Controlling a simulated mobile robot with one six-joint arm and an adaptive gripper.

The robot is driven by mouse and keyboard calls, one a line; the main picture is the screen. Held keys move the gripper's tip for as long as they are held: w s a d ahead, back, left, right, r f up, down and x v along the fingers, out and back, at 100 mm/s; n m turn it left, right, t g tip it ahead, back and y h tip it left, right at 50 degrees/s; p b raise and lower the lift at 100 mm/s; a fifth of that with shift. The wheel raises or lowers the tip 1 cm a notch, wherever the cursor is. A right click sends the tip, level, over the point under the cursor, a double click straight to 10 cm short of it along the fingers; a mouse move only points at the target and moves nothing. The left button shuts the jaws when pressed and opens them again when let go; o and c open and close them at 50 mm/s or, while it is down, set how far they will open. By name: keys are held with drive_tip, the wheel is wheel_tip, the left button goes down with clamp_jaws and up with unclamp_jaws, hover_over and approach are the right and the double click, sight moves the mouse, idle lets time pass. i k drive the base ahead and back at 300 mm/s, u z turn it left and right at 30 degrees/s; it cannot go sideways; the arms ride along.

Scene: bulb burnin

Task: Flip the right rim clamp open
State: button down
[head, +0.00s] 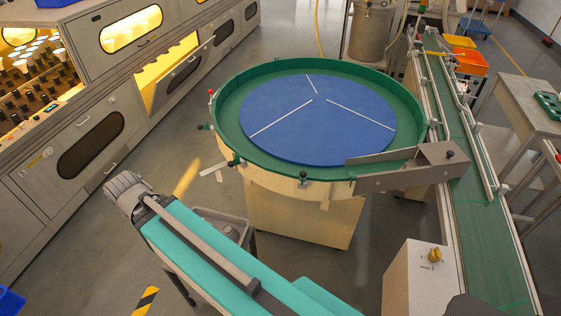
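A round turntable with a green rim (228,133) and a blue disc (290,118) stands in the middle of the head view. Small dark clamp-like fittings sit along its near rim: one at the front left (235,160) with a pale metal lever (211,172) sticking outward, and one at the front middle (303,175). A metal bracket with a black knob (449,153) joins the rim's right side to the conveyor. I cannot tell which fitting is the right rim clamp, or whether it is open. My teal arm crosses the foreground; no gripper fingers show.
A green conveyor (465,215) runs along the right. A pale box with a yellow knob (434,255) stands beside it. A grey bin (236,226) is partly hidden behind my arm. Lit oven cabinets (85,140) line the left. Floor is free between the cabinets and turntable.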

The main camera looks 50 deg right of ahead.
sight(303, 174)
drive_tip(key=z, duration=1.05)
drive_tip(key=k, duration=0.35)
drive_tip(key=z, duration=0.65)
